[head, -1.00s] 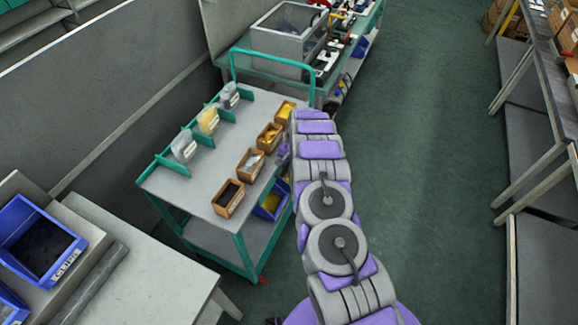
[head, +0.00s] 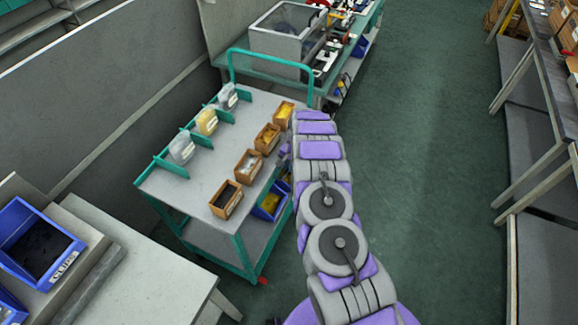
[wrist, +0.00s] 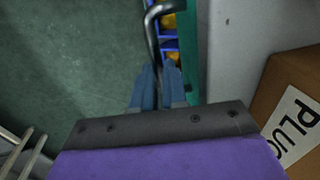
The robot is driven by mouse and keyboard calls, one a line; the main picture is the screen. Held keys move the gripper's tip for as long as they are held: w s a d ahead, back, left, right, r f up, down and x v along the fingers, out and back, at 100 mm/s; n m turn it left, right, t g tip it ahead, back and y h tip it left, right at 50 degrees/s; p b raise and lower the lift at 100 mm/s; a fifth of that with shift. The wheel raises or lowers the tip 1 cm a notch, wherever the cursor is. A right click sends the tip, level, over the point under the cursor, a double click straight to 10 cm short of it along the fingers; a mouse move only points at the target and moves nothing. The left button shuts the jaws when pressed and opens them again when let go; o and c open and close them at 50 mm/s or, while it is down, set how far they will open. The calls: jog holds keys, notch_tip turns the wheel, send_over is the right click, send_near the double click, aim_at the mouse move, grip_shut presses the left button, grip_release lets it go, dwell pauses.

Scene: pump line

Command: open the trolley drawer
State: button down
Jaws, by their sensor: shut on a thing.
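The grey-topped trolley (head: 200,188) with a teal frame stands left of my arm in the head view. My gripper (wrist: 158,72) shows in the wrist view, with its blue-grey fingers close together on a dark curved handle (wrist: 152,30). The handle runs up from between the fingers beside the trolley's side. The drawer front is not clear in either view, so I cannot tell how far it is out. In the head view my arm hides the gripper and handle.
Small open boxes (head: 226,199) and clear bags (head: 183,148) stand on the trolley top. A blue bin (head: 270,206) with yellow contents sits below. A cardboard box (wrist: 297,110) is close on the right in the wrist view. Green floor (head: 420,180) is clear right of my arm.

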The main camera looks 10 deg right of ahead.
jog(key=shift+s+a+f, duration=0.1)
jog(key=shift+s, duration=0.1)
jog(key=s+d, duration=1.2)
jog(key=d, duration=0.4)
jog(key=shift+s+d+p, duration=0.15)
jog(key=shift+d+p, duration=0.05)
jog(key=shift+p, duration=0.15)
jog(key=shift+f, duration=0.1)
jog(key=c, duration=1.5)
grip_release()
jog(key=shift+o, duration=0.3)
jog(key=shift+r, duration=0.25)
notch_tip(320, 180, up, 17)
jog(key=s+d+p, duration=0.1)
jog(key=d+p, duration=0.1)
jog(key=shift+s+d, duration=0.2)
jog(key=shift+s, duration=0.05)
